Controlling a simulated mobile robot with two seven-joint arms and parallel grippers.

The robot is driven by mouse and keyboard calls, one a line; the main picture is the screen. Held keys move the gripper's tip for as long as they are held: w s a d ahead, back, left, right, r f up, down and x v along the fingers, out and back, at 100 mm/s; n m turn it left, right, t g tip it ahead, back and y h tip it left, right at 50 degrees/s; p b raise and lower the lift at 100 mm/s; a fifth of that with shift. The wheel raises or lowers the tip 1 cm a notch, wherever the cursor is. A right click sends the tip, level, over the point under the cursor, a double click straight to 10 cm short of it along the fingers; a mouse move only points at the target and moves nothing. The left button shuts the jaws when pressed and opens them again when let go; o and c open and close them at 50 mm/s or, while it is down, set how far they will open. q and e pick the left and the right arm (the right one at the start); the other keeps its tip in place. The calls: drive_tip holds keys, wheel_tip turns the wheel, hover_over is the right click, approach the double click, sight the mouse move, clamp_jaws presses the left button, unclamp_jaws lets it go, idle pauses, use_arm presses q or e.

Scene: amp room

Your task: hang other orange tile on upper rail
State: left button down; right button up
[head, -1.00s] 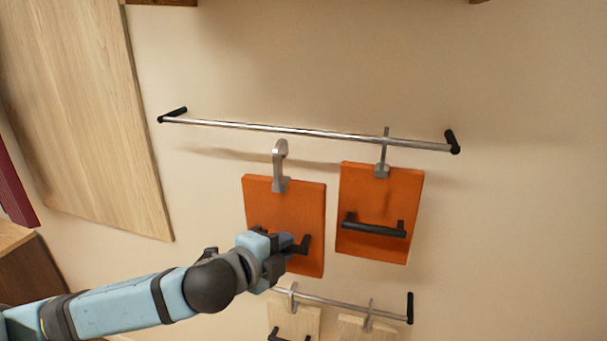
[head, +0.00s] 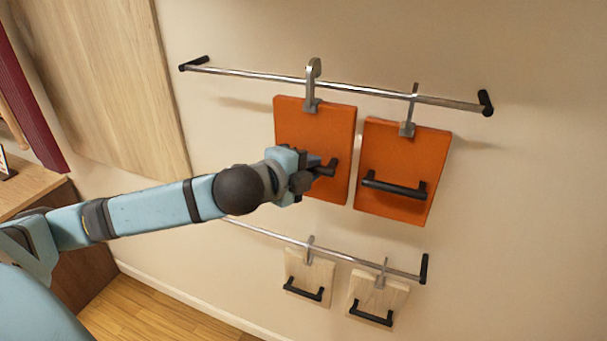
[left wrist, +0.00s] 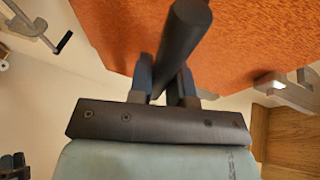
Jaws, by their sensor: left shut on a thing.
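My left gripper (head: 318,170) is shut on the black handle of the left orange tile (head: 297,122). The left wrist view shows the handle (left wrist: 186,38) between the fingers (left wrist: 166,82), with the orange face (left wrist: 265,40) behind. This tile's grey hook (head: 312,85) crosses the upper rail (head: 250,74), its curved top above the bar. I cannot tell whether it rests on the bar or is just in front. The other orange tile (head: 400,145) hangs by its hook from the upper rail, close to the right. My right gripper is not in view.
Two pale wooden tiles (head: 309,275) (head: 377,297) with black handles hang from the lower rail (head: 270,234). A large wooden panel (head: 110,90) is on the wall at left, above a wooden cabinet (head: 90,240). The wall right of the tiles is clear.

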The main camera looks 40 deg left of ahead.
use_arm(q)
drive_tip(key=w+f+b, duration=0.1)
drive_tip(key=w, duration=0.1)
drive_tip(key=w+a+f+b, duration=0.1)
drive_tip(key=shift+w+f, duration=0.4)
idle(0.5)
drive_tip(key=c, duration=1)
unclamp_jaws()
